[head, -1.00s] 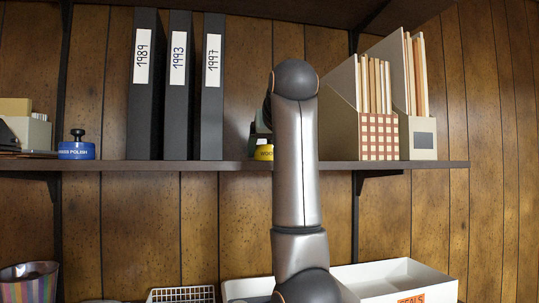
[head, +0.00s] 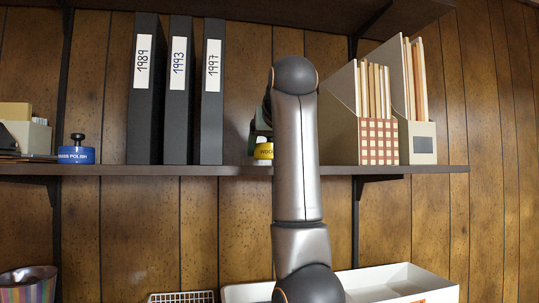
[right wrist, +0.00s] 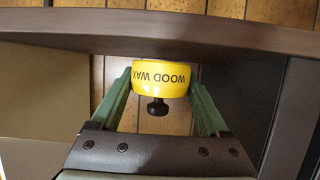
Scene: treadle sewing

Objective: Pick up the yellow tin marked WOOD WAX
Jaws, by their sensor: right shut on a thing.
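The yellow tin marked WOOD WAX (head: 263,151) is at the wall shelf (head: 230,170), right of the binders and partly hidden behind my right arm. In the right wrist view the tin (right wrist: 165,76) shows upside down, with its dark knob pointing down in the picture. The green fingers of my right gripper (right wrist: 159,84) stand on both sides of it, shut on the tin. In the head view my right gripper (head: 261,128) is mostly hidden by my arm. The tin seems slightly above the shelf, but a clear gap is hard to see. My left gripper is out of view.
Black binders (head: 178,90) stand left of the tin. A blue polish tin (head: 76,153) is far left. White bins (head: 400,285) are below.

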